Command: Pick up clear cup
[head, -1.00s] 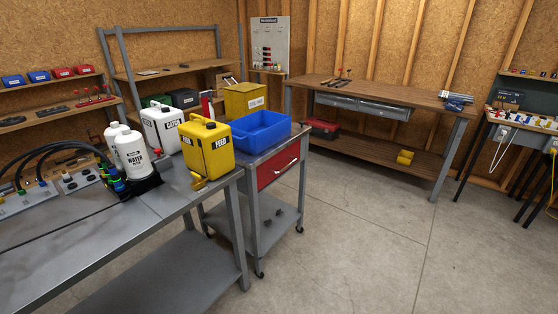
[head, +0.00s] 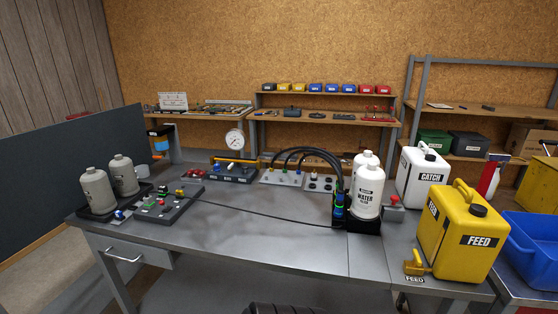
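I cannot make out a clear cup for certain in the head view. A small upright unit with an orange band and a blue lower part (head: 160,146) stands at the back left of the metal workbench (head: 240,235); it is too small to tell whether it includes a clear cup. Neither of my grippers shows in the view.
Two grey bottles (head: 96,191) stand in a tray at the bench's left. Valve panels, a gauge (head: 234,139) and black hoses line the back. White water bottles (head: 369,195), a white CATCH jug (head: 423,178) and a yellow FEED jug (head: 459,236) crowd the right. The front middle is clear.

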